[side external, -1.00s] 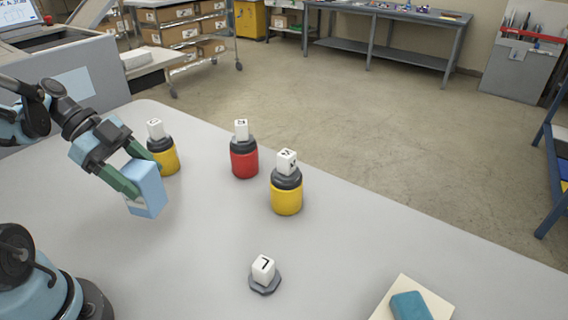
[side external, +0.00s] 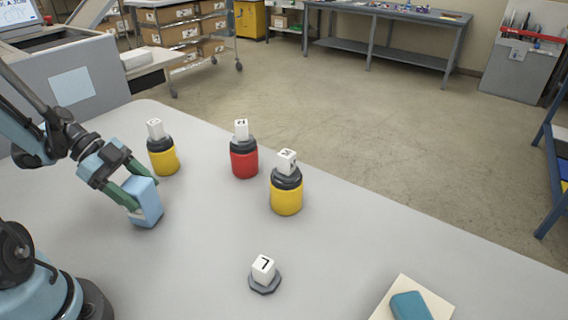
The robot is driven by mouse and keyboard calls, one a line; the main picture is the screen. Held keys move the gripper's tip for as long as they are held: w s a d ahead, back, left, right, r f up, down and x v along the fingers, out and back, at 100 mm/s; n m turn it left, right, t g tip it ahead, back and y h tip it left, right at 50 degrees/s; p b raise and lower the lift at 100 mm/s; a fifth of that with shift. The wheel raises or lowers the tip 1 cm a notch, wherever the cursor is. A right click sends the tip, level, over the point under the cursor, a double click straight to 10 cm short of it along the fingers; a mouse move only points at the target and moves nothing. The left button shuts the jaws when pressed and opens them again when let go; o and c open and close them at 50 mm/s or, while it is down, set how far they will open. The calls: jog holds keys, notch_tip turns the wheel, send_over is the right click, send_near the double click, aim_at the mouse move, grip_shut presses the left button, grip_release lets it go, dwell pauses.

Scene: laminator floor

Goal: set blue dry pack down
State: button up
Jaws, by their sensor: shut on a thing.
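The blue dry pack (side external: 147,204) is a light blue box at the left of the table, in front of the left yellow canister. My gripper (side external: 134,194) is shut on it, with green fingers on either side of its upper part. The pack is slightly tilted in the picture. Its lower end is at or just above the grey table top (side external: 205,250); I cannot tell whether it touches.
A yellow canister (side external: 163,161), a red canister (side external: 244,163) and another yellow canister (side external: 286,198) each carry a white marked cube. Another cube (side external: 263,268) sits on a low dark disc. A teal block (side external: 411,306) lies on a cream square at the front right.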

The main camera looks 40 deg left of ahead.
jog(key=shift+f, duration=0.25)
jog(key=o, duration=1.3)
